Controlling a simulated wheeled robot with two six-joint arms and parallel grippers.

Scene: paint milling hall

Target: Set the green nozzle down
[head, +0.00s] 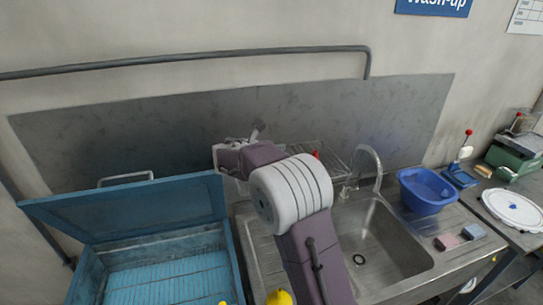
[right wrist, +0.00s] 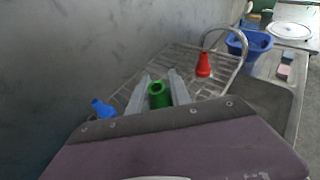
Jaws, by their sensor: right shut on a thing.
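The green nozzle (right wrist: 159,95) is between the two grey fingers of my right gripper (right wrist: 160,76), which is shut on it. In the right wrist view it shows against the wire rack (right wrist: 187,60); I cannot tell whether it touches the rack. A red nozzle (right wrist: 203,65) stands on the rack to the right, and a blue nozzle (right wrist: 102,108) is at the left, tilted. In the head view my right gripper (head: 256,132) is over the back of the sink unit, and my arm hides the green nozzle. The red nozzle (head: 316,154) also shows there. My left gripper is not in view.
The sink (head: 385,245) has a curved tap (head: 369,157) behind it. A blue basin (head: 427,190) and two sponges (head: 459,238) are to the right. An open blue tank (head: 165,275) with a raised lid is at the left. The grey wall panel (head: 150,145) is close behind the rack.

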